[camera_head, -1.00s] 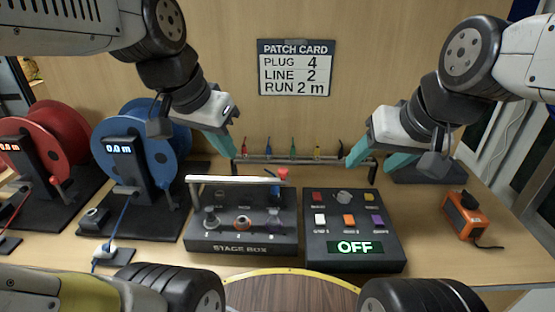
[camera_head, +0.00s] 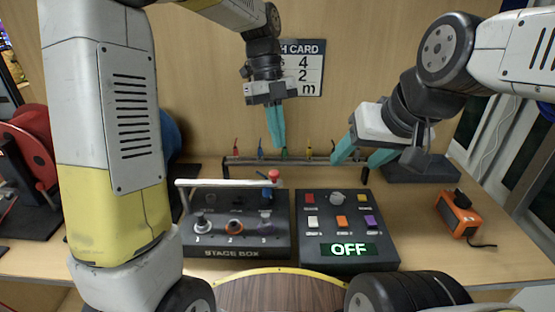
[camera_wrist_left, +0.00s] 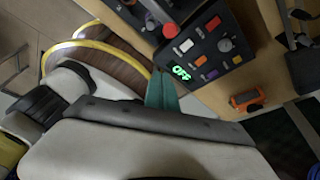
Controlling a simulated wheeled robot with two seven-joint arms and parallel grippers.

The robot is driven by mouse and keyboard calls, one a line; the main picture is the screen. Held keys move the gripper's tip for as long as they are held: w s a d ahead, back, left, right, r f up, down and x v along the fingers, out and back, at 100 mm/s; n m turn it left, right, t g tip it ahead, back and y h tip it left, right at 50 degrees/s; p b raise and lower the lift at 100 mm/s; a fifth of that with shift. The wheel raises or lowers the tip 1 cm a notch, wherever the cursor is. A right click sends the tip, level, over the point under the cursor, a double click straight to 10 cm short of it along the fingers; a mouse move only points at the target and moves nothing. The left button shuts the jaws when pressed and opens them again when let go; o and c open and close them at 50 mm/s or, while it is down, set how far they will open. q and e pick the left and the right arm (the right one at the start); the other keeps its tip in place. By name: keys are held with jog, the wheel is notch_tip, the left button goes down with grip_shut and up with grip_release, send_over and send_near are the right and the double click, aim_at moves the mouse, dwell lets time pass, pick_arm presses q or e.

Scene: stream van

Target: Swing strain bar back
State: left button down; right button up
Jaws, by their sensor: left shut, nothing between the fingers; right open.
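The strain bar (camera_head: 222,183) is a pale horizontal bar above the top of the black stage box (camera_head: 238,245), with a red knob (camera_head: 274,175) near its right end. Sockets numbered 1, 2 and 3 show below it on the box. My left gripper (camera_head: 278,142) points down in front of the back wall, its teal fingers together and empty. It is above and behind the stage box, apart from the bar. Its teal fingers also show in the left wrist view (camera_wrist_left: 161,92). My right gripper (camera_head: 362,158) is open, behind the control box, with nothing between its fingers.
A control box (camera_head: 347,262) reading OFF stands right of the stage box. A rack (camera_head: 232,161) with several coloured plugs stands behind. An orange device (camera_head: 457,216) sits at the right. My left arm hides most of the blue reel. A patch card (camera_head: 310,75) hangs on the wall.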

pick_arm(q)
jog(key=shift+w+d+f+m, duration=0.1)
jog(key=shift+d+m, duration=0.1)
jog(key=shift+m, duration=0.1)
notch_tip(320, 180, down, 10)
jog(key=shift+w+a, duration=0.15)
jog(key=shift+w, duration=0.1)
dwell(0.6)
